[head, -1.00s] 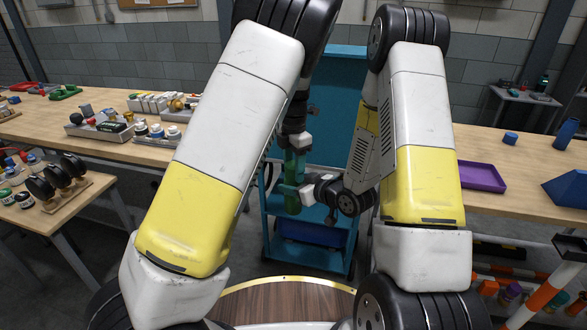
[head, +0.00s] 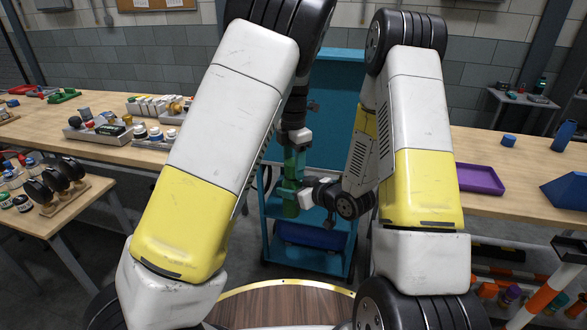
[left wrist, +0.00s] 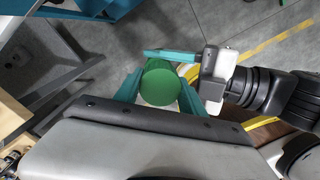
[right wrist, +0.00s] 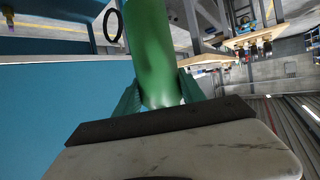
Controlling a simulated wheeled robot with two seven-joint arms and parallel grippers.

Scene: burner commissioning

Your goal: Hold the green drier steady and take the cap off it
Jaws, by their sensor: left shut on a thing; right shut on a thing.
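The green drier (head: 291,208) is an upright green cylinder held in the air between my arms, in front of the blue cart. My left gripper (head: 295,155) comes down from above and is shut around its upper end. In the left wrist view a round green end face (left wrist: 160,83) sits between its teal fingers. I cannot tell where the cap meets the body. My right gripper (head: 290,187) reaches in from the right and is shut on the drier lower down. In the right wrist view the green cylinder (right wrist: 152,50) stands between its fingers.
A blue cart (head: 335,130) stands right behind the drier. A wooden bench at left (head: 110,150) carries trays of parts, and a purple tray (head: 478,179) lies on the bench at right. A round wooden top (head: 285,305) is below in front.

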